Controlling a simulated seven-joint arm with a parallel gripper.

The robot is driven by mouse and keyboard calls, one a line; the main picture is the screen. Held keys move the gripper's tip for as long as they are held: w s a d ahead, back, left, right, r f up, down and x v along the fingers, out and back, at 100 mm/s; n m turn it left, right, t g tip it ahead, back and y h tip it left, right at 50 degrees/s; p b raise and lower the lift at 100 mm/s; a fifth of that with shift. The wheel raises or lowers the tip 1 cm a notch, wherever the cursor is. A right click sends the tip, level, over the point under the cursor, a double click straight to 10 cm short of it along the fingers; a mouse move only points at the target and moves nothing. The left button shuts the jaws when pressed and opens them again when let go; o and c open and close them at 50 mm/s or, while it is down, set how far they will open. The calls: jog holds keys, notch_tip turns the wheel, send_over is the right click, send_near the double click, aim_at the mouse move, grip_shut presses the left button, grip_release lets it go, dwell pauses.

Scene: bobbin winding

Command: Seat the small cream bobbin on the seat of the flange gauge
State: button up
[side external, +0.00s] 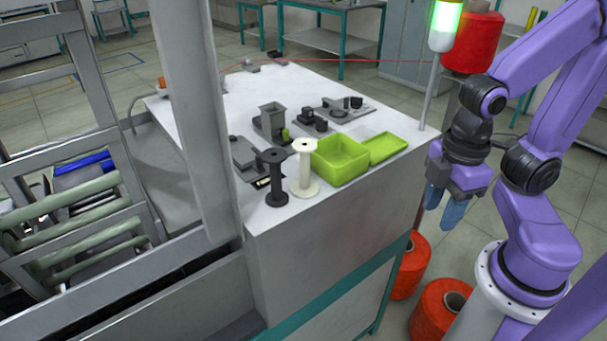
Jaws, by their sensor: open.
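A cream bobbin (303,168) stands upright near the front edge of the white worktop, just right of a black bobbin (270,180). It is the only cream bobbin I can see. I cannot tell for sure which fixture is the flange gauge; a flat grey plate with small dark parts (338,112) lies behind the green box, and an upright grey fixture (272,120) stands left of it. No bobbin shows on either. My gripper (442,209) hangs right of the worktop, fingers down, open and empty, well apart from the bobbin.
An open green box (340,172) and its flat green tray (388,147) sit right of the cream bobbin. A signal post (428,95) with a green light rises at the worktop's right corner. A machine frame (190,110) stands left. The worktop's rear is mostly clear.

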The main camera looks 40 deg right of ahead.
jog(key=shift+o, duration=0.3)
jog(key=o, duration=0.3)
jog(key=shift+o, duration=0.2)
notch_tip(320, 180, up, 21)
jog(key=m, duration=3.1)
send_over(304, 144)
jog(key=shift+s+f, duration=0.1)
jog(key=shift+f, duration=6.15)
